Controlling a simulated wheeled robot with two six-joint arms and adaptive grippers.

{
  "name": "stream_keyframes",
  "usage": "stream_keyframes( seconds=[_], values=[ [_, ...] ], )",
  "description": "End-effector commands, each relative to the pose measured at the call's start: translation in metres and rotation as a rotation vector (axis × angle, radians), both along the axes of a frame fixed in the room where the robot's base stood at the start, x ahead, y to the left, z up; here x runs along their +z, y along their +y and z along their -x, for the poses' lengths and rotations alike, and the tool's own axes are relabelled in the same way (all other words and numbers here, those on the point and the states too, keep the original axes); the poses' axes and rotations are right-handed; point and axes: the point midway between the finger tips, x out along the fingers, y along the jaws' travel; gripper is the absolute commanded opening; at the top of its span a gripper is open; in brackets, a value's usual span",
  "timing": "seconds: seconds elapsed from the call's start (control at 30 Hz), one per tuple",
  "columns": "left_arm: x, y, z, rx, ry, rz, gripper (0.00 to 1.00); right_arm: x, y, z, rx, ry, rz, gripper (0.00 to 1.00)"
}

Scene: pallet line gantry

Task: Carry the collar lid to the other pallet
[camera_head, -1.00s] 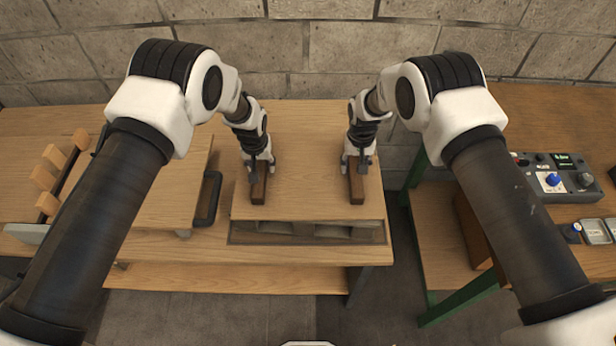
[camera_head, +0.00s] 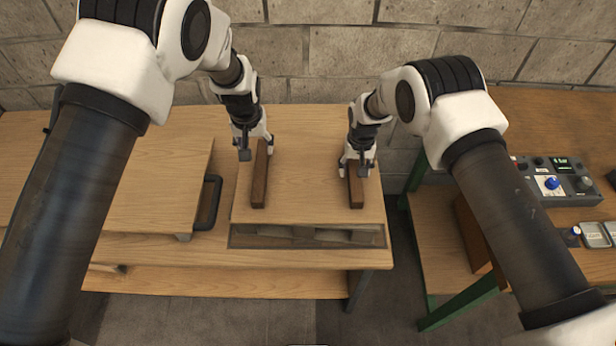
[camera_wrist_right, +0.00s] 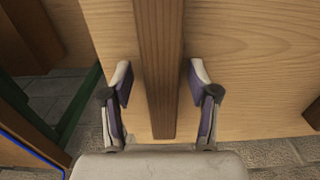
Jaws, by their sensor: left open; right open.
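The collar lid (camera_head: 308,185) is a flat light wood panel with two dark wooden bars on top. It lies on the collar (camera_head: 238,236), whose front opening shows pale contents. My left gripper (camera_head: 256,151) is open at the far end of the left bar (camera_head: 259,189), its near finger left of the bar; I cannot tell its height. My right gripper (camera_head: 357,166) is open over the right bar (camera_head: 356,192). In the right wrist view, its fingers (camera_wrist_right: 160,86) stand either side of that bar (camera_wrist_right: 158,45), with gaps showing. I cannot tell which surface is the other pallet.
At right is a green-legged bench (camera_head: 425,230) with a control box (camera_head: 555,177) on a wooden top. A floor gap separates the benches. A block wall stands behind.

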Motion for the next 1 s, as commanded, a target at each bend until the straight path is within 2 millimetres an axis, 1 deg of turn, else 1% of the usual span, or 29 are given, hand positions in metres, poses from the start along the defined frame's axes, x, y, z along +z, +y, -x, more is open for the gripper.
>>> stream_keyframes(
  seconds=[0.07,0.17,0.4,0.5,0.6,0.67,1.0],
  values=[
    [0.001,0.0,0.0,0.0,0.0,0.0,0.6,0.008,0.0,-0.001,0.0,-0.002,0.0,0.6],
    [0.001,0.0,0.0,0.0,0.0,0.0,0.6,0.028,0.0,-0.001,0.0,-0.004,0.0,0.6],
    [0.001,0.0,0.0,-0.001,0.0,0.0,0.6,0.089,0.0,0.0,0.001,-0.005,0.001,0.6],
    [0.001,0.0,0.0,-0.001,0.0,0.0,0.6,0.107,0.0,0.001,0.0,-0.004,0.0,0.6],
    [0.0,0.0,0.0,-0.001,0.0,0.0,0.6,0.117,0.0,0.001,0.0,-0.003,0.0,0.6],
    [0.0,0.0,0.0,-0.001,0.0,0.0,0.6,0.12,0.0,0.001,0.0,-0.002,0.0,0.6],
    [0.001,0.0,0.0,-0.001,0.0,0.0,0.6,0.12,0.0,0.001,0.0,-0.002,0.0,0.6]
  ],
)
